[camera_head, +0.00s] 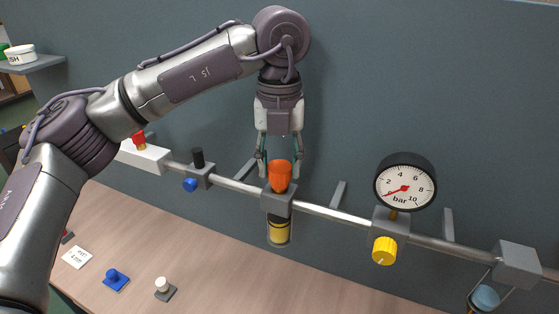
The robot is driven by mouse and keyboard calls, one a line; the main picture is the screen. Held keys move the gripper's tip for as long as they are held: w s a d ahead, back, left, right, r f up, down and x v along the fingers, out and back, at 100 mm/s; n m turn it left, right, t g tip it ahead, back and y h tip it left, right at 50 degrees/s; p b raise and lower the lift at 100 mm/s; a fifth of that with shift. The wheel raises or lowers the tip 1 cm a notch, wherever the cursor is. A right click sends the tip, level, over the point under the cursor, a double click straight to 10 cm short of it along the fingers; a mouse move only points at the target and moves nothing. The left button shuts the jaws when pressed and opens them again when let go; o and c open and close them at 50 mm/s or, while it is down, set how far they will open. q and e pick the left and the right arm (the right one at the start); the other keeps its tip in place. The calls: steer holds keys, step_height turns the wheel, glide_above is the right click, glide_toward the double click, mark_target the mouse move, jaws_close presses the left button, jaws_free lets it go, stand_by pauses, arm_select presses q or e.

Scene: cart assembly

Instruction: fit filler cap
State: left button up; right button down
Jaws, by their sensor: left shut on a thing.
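My left gripper (280,171) points straight down from the wrist at the middle of the picture. Its fingers are shut on the orange filler cap (280,177), one finger on each side. The cap is upright over the grey block (277,199) on the rail, and its lower end meets the block's top in the picture. I cannot tell whether it is seated there or just held at the top. Below the block hangs a clear bowl with yellow content (279,231). My right gripper is not in view.
The metal rail (335,215) runs across the wall, with a pressure gauge (405,182) and a yellow knob (384,251) to the right. A black-topped valve (197,160) is to the left. Blue (115,279) and white (163,287) knobbed pieces lie on the wooden table (215,265).

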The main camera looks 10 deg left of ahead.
arm_select(q)
steer(key=shift+f+b, duration=0.35)
steer(key=shift+f, duration=0.2)
steer(key=o, duration=1.2)
steer(key=shift+o, duration=0.2)
steer(key=shift+r, duration=0.1)
step_height(320, 180, up, 12)
